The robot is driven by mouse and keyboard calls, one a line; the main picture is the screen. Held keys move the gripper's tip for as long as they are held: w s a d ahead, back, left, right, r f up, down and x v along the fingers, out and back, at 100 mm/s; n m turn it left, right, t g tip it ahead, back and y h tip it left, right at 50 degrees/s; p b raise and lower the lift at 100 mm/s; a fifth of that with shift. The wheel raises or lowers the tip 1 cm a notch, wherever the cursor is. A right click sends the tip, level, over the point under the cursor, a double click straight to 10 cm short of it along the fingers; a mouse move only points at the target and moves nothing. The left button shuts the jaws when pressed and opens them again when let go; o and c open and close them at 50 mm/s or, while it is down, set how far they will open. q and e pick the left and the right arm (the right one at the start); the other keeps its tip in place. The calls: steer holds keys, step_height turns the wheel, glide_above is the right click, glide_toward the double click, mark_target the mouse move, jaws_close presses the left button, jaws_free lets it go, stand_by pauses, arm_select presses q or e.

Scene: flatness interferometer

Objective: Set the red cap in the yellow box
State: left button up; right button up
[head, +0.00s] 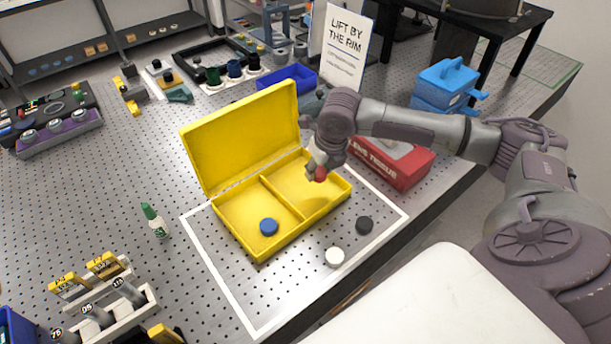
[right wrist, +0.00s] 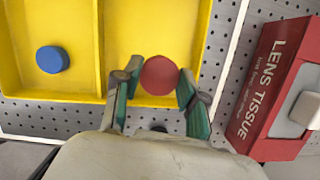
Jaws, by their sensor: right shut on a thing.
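The yellow box (head: 233,248) stands open on the perforated table, its lid raised at the back. A divider splits it into two compartments. A blue cap (head: 268,227) lies in the left compartment; it also shows in the right wrist view (right wrist: 52,59). My right gripper (head: 317,172) is shut on the red cap (head: 321,175), over the right compartment near its front right side. In the right wrist view the red cap (right wrist: 160,76) sits between the fingertips (right wrist: 157,83). Whether it touches the box floor, I cannot tell. My left gripper is not in view.
A white cap (head: 334,257) and a black cap (head: 364,225) lie on the table in front of the box, inside a white outline. A red lens tissue box (head: 405,165) stands right of the yellow box.

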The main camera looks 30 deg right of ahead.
mark_target(304, 186)
steer(key=w, duration=0.1)
steer(key=w+a+f, duration=0.1)
steer(key=w+f, duration=0.1)
steer(key=shift+w+a+f+p, duration=0.15)
steer(key=shift+w+a+p, duration=0.15)
steer(key=shift+f, duration=0.2)
step_height(304, 186, down, 3)
steer(key=shift+f+p, duration=0.15)
steer(key=shift+p, duration=0.5)
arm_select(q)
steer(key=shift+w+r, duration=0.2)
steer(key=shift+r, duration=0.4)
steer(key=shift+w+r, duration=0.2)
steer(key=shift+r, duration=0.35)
arm_select(e)
steer(key=shift+f, duration=0.25)
steer(key=shift+f, duration=0.15)
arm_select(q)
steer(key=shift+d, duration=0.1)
arm_select(e)
steer(key=o, duration=0.8)
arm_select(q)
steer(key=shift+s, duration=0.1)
